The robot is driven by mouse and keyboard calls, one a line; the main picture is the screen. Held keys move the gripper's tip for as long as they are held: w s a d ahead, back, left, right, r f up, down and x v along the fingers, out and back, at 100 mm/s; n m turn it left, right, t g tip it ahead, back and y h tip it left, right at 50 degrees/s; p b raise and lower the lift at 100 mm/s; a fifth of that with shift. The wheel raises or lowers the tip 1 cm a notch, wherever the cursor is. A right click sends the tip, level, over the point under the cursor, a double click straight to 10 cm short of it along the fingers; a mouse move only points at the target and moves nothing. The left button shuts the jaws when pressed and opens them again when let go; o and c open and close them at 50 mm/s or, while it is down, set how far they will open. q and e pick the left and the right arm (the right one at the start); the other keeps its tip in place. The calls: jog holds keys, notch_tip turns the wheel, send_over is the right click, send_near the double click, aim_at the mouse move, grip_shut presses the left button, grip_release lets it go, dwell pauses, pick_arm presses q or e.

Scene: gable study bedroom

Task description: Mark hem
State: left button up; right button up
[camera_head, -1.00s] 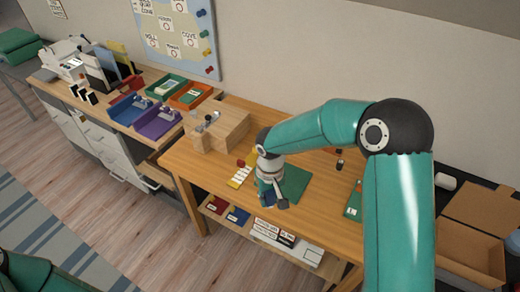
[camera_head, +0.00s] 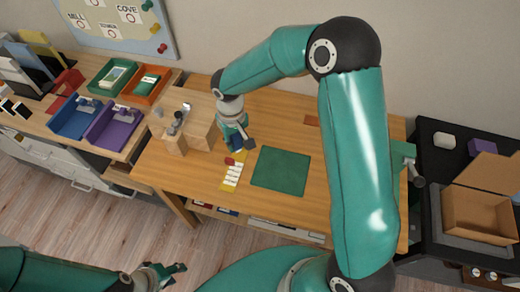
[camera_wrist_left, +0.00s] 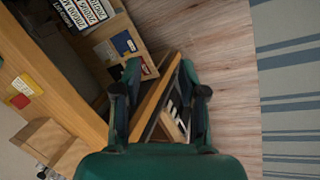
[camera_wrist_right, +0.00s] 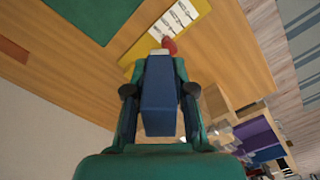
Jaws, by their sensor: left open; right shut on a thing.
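My right gripper (camera_head: 238,143) is above the wooden table (camera_head: 320,105), beside a wooden block (camera_head: 201,122). It is shut on a blue block (camera_wrist_right: 158,100), seen between its fingers in the right wrist view. A green mat (camera_head: 281,171) lies flat right of the card. My left gripper (camera_head: 168,272) is open and empty, low in front of the table.
Blue (camera_head: 72,117) and purple (camera_head: 112,126) trays stand on the left desk, with green (camera_head: 116,75) and orange (camera_head: 146,85) trays behind. An open cardboard box (camera_head: 480,213) is on the black surface at right.

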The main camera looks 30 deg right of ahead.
aim_at(264, 171)
pick_arm(q)
jog(key=shift+d, duration=0.1)
pick_arm(e)
jog(key=shift+a, duration=0.25)
pick_arm(q)
jog(key=o, duration=0.3)
jog(key=shift+f, duration=0.1)
pick_arm(e)
jog(key=shift+w, duration=0.1)
jog(key=s+d+f+m+b, duration=0.1)
jog(key=d+f+m+b, duration=0.1)
jog(key=m+b, duration=0.1)
jog(key=s+d+f+m+b, duration=0.2)
jog(key=d+m+b, duration=0.1)
jog(key=b, duration=0.1)
jog(key=s+d+f+m+b, duration=0.2)
jog(key=m+b, duration=0.1)
jog(key=b, duration=0.1)
jog(key=shift+s+d+f+m+b, duration=0.15)
jog(key=shift+s+f+m+b, duration=0.15)
jog(key=shift+f, duration=0.1)
pick_arm(q)
jog(key=shift+f+b, duration=1.75)
jog(key=shift+f, duration=5.6)
pick_arm(e)
jog(key=shift+f, duration=2.75)
pick_arm(q)
jog(key=shift+f+b, duration=0.45)
pick_arm(e)
jog(key=shift+f, duration=0.45)
